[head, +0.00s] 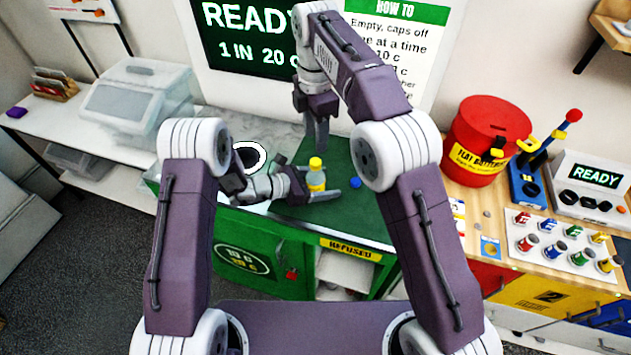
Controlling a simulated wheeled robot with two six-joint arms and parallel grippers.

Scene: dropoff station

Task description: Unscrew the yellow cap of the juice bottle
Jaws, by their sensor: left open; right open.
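The juice bottle (316,181) stands upright on the green counter top (375,222), with yellow juice low in it. Its yellow cap (315,163) is on top. My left gripper (322,187) reaches in low from the left, open, with its fingers on either side of the bottle; I cannot tell whether they touch it. My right gripper (316,143) points down from above, open and empty, with its fingertips above and behind the cap in the picture. Part of the bottle's lower body is hidden by a left finger.
A small blue cap (355,183) lies right of the bottle. A round black opening with a white rim (262,152) is behind my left gripper. A red bucket (486,140) and a board of batteries (563,240) stand on the wooden counter at right.

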